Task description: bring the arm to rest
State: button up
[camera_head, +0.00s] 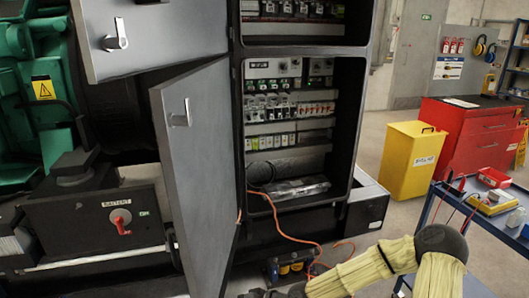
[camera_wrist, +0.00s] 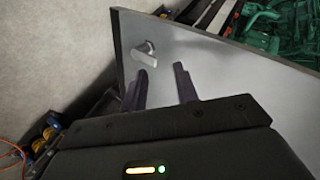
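My gripper (camera_wrist: 163,72) shows in the wrist view with its two dark fingers apart and nothing between them. Beyond the fingers is a grey cabinet door (camera_wrist: 215,70) with a silver handle (camera_wrist: 146,47); the fingers appear clear of the handle, though the exact gap is hard to judge. In the head view my arm, in a yellowish sleeve, reaches from the lower right towards the bottom centre, low in front of the cabinet. Its end is cut off by the lower edge. The lower cabinet door (camera_head: 200,165) stands swung open there.
The open cabinet (camera_head: 355,150) shows rows of breakers (camera_head: 288,107). An orange cable (camera_head: 285,235) hangs out to the floor. A green genset (camera_head: 30,100) stands left. A blue trolley (camera_head: 475,213) with tools is at right, before a yellow bin (camera_head: 408,165) and red cabinet (camera_head: 480,135).

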jog(key=s+d+g+h, duration=0.1)
jog(key=s+d+h, duration=0.2)
jog(key=d+h, duration=0.35)
jog(key=s+d+h, duration=0.2)
jog(key=d+h, duration=0.1)
jog(key=d, duration=0.6)
jog(key=s+d+r+m+t+h, duration=0.25)
jog(key=s+d+r, duration=0.25)
jog(key=d+r, duration=0.45)
notch_tip(320, 180, up, 23)
jog(key=a+g+p, duration=0.1)
jog(key=p, duration=2)
jog(key=shift+w+a+f, duration=0.15)
jog(key=shift+a+f, duration=0.05)
